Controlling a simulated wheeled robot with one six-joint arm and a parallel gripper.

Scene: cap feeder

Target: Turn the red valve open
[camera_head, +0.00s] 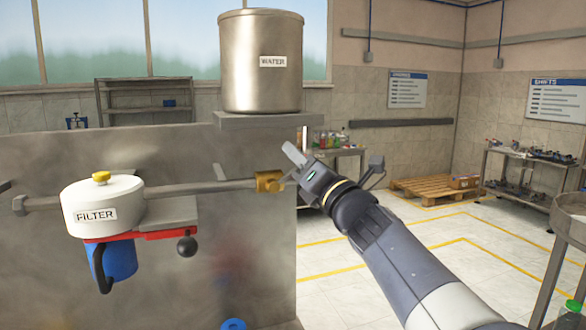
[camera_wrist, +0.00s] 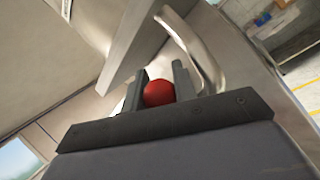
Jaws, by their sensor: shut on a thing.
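In the wrist view, a round red knob (camera_wrist: 158,94), which looks like the red valve's handle end, sits between the two fingers of my gripper (camera_wrist: 159,84). The gripper is shut on it. In the head view, my gripper (camera_head: 293,164) is at the right end of the pipe, just beside a brass valve body (camera_head: 269,181). The red knob is hidden there behind my gripper. How far the valve is turned cannot be told.
A steel WATER tank (camera_head: 262,65) stands on a ledge above the pipe (camera_head: 225,187). A white FILTER housing (camera_head: 103,205) with a blue cup (camera_head: 117,262) and red bracket (camera_head: 150,235) is at left. Free floor (camera_head: 400,262) lies at right.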

